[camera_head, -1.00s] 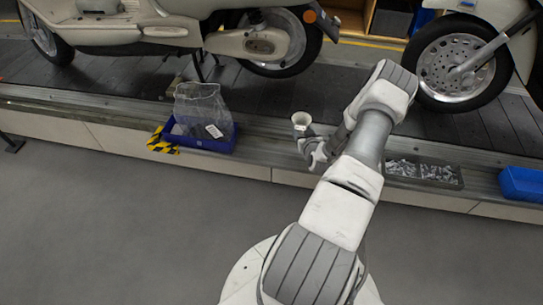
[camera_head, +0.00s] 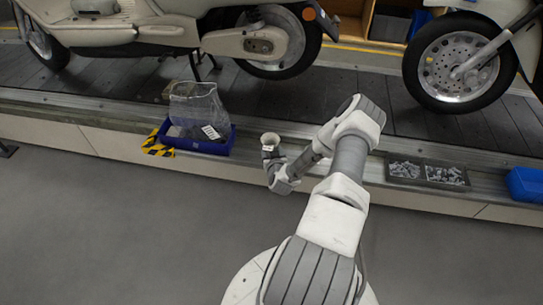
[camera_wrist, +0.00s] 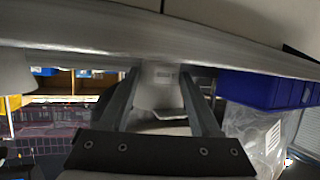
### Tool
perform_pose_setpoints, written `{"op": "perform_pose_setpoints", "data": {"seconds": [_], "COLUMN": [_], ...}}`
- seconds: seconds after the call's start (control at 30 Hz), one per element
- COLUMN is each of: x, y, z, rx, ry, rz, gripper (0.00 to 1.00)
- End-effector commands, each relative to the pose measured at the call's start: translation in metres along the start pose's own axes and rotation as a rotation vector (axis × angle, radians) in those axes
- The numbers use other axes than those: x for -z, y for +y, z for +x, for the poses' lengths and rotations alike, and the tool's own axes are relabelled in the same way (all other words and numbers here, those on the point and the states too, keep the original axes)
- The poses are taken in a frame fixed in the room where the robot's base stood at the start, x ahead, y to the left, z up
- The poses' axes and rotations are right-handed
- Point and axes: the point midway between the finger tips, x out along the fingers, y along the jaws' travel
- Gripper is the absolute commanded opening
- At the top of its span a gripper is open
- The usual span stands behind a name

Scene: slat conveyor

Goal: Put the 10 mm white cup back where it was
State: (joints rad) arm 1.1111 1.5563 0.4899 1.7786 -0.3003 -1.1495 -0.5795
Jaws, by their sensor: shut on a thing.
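The white cup (camera_head: 270,139) is held upright at the end of my arm, just right of the blue tray with the clear bag. My gripper (camera_head: 270,153) is shut on it. In the wrist view the cup (camera_wrist: 160,88) sits between the two fingers of my gripper (camera_wrist: 160,90), with a small label on its side. Whether the cup's base touches the ledge is hard to tell. No size marking is readable.
A blue tray (camera_head: 183,145) with a clear bag (camera_head: 197,108) stands left, beside yellow-black tape (camera_head: 158,146). Scooters (camera_head: 265,42) stand behind on the slats.

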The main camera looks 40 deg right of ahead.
Motion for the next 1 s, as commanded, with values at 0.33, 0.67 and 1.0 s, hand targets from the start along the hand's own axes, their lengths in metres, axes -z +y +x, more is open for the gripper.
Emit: {"op": "perform_pose_setpoints", "data": {"seconds": [0.33,0.67,1.0], "x": [-0.0141,-0.0167,-0.0131], "y": [-0.0003,-0.0005,0.0], "z": [0.0062,0.007,0.0038], "rx": [0.001,0.001,0.001], "ry": [0.002,0.001,0.001], "rz": [0.0,0.001,0.0], "gripper": [0.1,0.94,0.94]}}
